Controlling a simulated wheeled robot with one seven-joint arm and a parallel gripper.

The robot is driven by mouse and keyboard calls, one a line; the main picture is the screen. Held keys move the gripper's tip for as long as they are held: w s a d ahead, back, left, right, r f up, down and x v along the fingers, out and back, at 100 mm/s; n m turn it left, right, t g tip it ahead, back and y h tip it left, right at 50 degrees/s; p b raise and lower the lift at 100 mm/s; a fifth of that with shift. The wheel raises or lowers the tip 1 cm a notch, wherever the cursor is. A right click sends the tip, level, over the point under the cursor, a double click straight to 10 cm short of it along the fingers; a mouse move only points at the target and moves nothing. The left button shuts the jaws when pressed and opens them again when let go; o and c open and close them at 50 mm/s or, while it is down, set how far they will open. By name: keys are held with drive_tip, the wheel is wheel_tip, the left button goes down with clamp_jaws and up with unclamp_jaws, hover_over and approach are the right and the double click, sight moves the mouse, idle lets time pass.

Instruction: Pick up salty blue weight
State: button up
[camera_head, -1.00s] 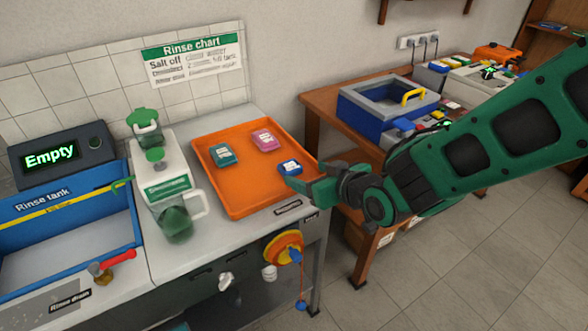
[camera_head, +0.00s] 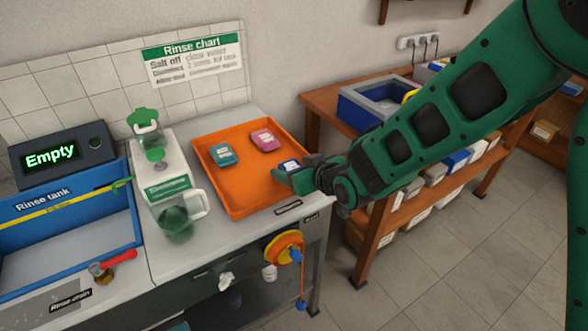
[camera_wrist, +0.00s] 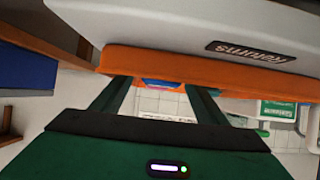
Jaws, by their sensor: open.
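The blue weight (camera_head: 288,164) lies at the right side of the orange tray (camera_head: 237,195), its lower part hidden behind my gripper. My gripper (camera_head: 284,182) is open and empty at the tray's right edge, just in front of the blue weight in the head view. In the wrist view, the open fingers of my gripper (camera_wrist: 158,92) point toward the orange tray rim (camera_wrist: 200,68). A strip of the blue weight (camera_wrist: 163,85) shows between them, past the rim. I cannot tell whether any salt is on it.
A teal weight (camera_head: 223,155) and a pink weight (camera_head: 265,140) also lie in the tray. A wooden bench with a blue-grey box (camera_head: 370,100) stands behind my arm.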

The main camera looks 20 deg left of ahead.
drive_tip(key=c, duration=1.3)
drive_tip(key=shift+r, duration=0.1)
drive_tip(key=shift+c, duration=1.3)
drive_tip(key=shift+r, duration=0.1)
